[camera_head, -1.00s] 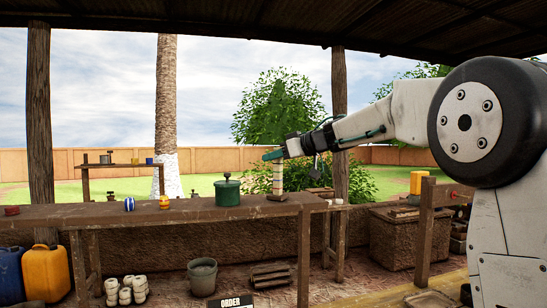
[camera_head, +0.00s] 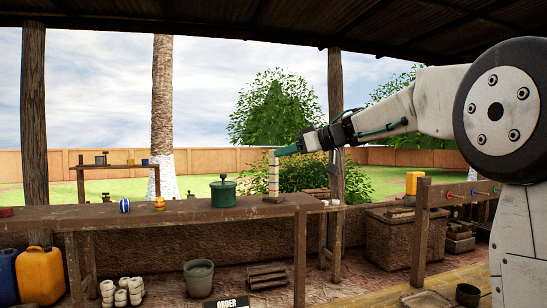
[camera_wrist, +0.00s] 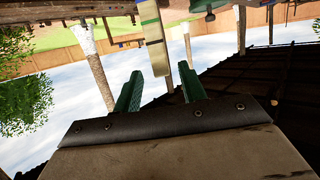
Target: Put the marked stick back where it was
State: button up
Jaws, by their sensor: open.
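The marked stick (camera_head: 273,177) stands upright on a small dark base on the long wooden bench (camera_head: 160,216), right of the green lidded pot. It is pale with coloured bands. My gripper (camera_head: 279,153) is open, its green fingers at the level of the stick's top and just to its right. In the wrist view the banded stick (camera_wrist: 152,32) shows beyond the two green fingers (camera_wrist: 161,78), its end lying across the gap between their tips. Nothing is held between the fingers. I cannot tell whether a finger touches the stick.
A green lidded pot (camera_head: 223,192), a yellow-orange jar (camera_head: 159,203) and a blue-white jar (camera_head: 125,205) stand on the bench. A wooden post (camera_head: 336,120) rises behind my gripper. A rack with coloured pegs (camera_head: 421,222) stands at right. The air left of my gripper is clear.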

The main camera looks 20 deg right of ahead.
jog(key=v, duration=0.5)
jog(key=shift+s+d+r, duration=0.15)
jog(key=shift+s+d, duration=0.1)
